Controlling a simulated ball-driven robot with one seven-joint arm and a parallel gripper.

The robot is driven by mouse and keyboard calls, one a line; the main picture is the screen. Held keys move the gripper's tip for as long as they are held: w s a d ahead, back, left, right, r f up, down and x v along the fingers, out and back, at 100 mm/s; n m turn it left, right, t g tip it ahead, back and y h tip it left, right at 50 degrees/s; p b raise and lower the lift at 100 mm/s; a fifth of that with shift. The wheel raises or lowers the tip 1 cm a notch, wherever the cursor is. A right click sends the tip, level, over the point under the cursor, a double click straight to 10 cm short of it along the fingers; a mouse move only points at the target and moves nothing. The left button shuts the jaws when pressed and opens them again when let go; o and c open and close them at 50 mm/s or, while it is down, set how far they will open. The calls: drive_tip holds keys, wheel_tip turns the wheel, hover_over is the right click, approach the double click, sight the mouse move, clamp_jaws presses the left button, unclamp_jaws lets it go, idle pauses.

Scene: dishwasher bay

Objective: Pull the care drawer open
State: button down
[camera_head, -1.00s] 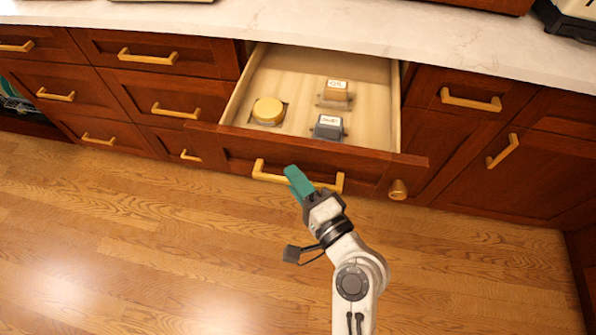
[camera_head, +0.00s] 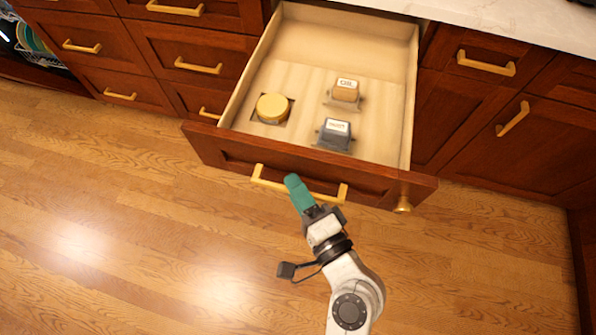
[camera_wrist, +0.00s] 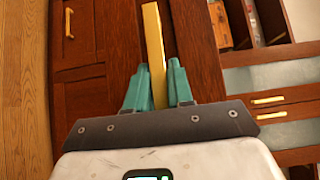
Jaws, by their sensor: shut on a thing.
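The care drawer (camera_head: 225,150) stands well out from the cabinet, with its wooden inside in view. It holds a round yellow-lidded jar (camera_head: 272,107), a tan box labelled OIL (camera_head: 345,91) and a dark grey box with a white label (camera_head: 335,133). A gold bar handle (camera_head: 268,182) runs across its front. My gripper (camera_head: 294,184) is at the middle of this handle. In the wrist view the teal fingers (camera_wrist: 158,88) are shut on the gold handle (camera_wrist: 152,35), one on each side. In the head view the fingers hide part of the bar.
Shut drawers with gold handles (camera_head: 198,66) are to the left, and cabinet doors (camera_head: 513,119) to the right. A pale countertop (camera_head: 520,25) lies above. The wooden floor (camera_head: 130,230) in front is clear.

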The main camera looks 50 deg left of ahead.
drive_tip(key=shift+f, duration=0.1)
drive_tip(key=c, duration=1.1)
unclamp_jaws()
drive_tip(key=shift+d, duration=0.1)
drive_tip(key=b+v, duration=0.1)
drive_tip(key=v, duration=0.9)
drive_tip(key=shift+s+d, duration=0.15)
drive_tip(key=shift+d, duration=0.1)
